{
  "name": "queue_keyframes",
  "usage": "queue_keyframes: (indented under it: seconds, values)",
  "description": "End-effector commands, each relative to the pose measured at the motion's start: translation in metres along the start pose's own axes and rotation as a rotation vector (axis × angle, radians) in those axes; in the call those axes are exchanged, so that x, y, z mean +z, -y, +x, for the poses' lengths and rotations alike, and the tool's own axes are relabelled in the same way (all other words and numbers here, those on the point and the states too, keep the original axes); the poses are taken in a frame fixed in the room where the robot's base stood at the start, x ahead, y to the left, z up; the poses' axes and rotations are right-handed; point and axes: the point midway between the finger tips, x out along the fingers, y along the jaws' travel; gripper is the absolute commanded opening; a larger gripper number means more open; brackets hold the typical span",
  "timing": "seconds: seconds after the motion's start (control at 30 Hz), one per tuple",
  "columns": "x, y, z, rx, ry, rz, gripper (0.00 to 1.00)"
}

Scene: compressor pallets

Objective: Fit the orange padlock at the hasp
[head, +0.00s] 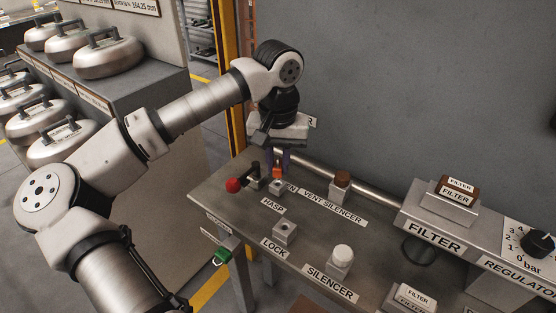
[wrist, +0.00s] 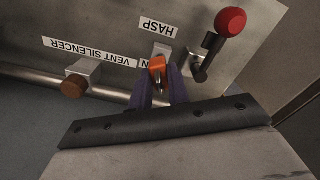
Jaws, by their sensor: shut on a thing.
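The orange padlock (head: 277,172) is between the fingertips of my gripper (head: 277,158), above the back left of the grey bench. In the wrist view the orange padlock (wrist: 157,64) sits between the two purple fingers of my gripper (wrist: 158,82), and the gripper is shut on it. The small metal block of the hasp (head: 277,187) is right by the padlock, behind the HASP label; it also shows in the wrist view (wrist: 162,50). The padlock overlaps the hasp in both views. I cannot tell whether the shackle goes through it.
A red-knobbed lever (head: 233,185) stands close left of the hasp. A brown vent silencer (head: 342,178) and pipe are to the right. The LOCK block (head: 285,231), white silencer (head: 342,254) and filter housing (head: 440,222) stand nearer. A green padlock (head: 221,256) hangs at the bench's left edge.

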Motion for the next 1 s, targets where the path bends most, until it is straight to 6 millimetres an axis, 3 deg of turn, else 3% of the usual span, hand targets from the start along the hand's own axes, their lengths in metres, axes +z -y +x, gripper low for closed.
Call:
queue_keyframes:
  seconds: [1.0]
  values:
    - [0.0, 0.0, 0.024, 0.0, -0.001, 0.0, 0.0]
